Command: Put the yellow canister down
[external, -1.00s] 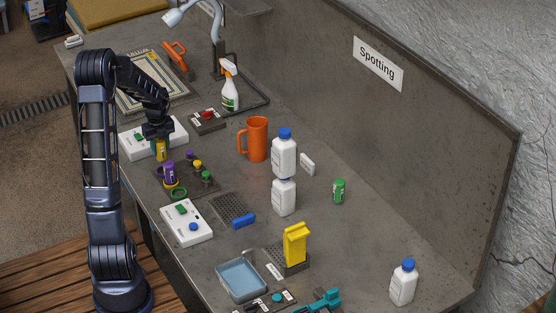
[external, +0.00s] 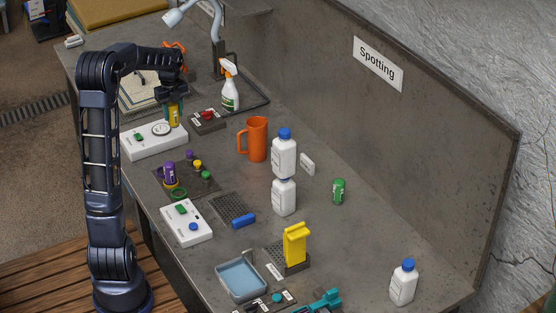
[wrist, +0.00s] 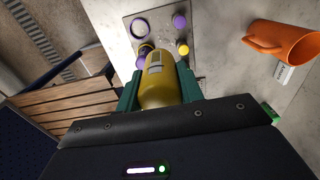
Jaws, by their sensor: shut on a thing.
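The yellow canister (external: 174,117) is held in my gripper (external: 173,99) and hangs below it, close to upright. In the external view it appears above the far end of the white box (external: 152,141); the gap beneath it is hard to judge. In the wrist view the canister (wrist: 160,82) sits between the two green fingers of my gripper (wrist: 160,88), which are shut on its sides. The external view shows a round pale plate (external: 161,129) and a green button (external: 139,137) on the white box's top.
A dark holder (external: 208,187) with a purple canister (external: 169,172) and coloured caps stands nearer the camera. A red-button box (external: 207,121), spray bottle (external: 230,90) and orange mug (external: 257,140) stand to the right. The mug also shows in the wrist view (wrist: 287,43).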

